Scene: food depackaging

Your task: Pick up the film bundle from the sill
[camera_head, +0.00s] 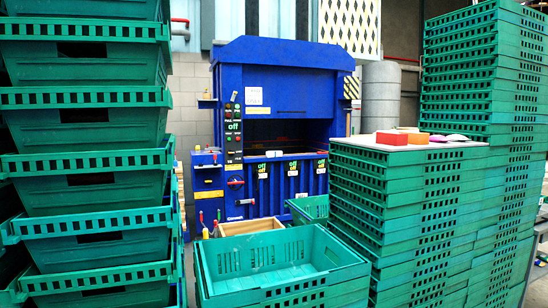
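A blue baler-like machine (230,90) stands in the middle of the view with a dark opening in its front. The sill (285,151) is the lower edge of that opening. I cannot make out a film bundle on it; a thin brownish strip shows inside the opening, too small to identify. Neither of my grippers is in view.
Tall stacks of green crates stand at the left (85,165) and right (485,60). A lower stack (365,200) bears a light top with orange and white items. An empty green crate (280,265) and a wooden box (250,226) stand before the machine.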

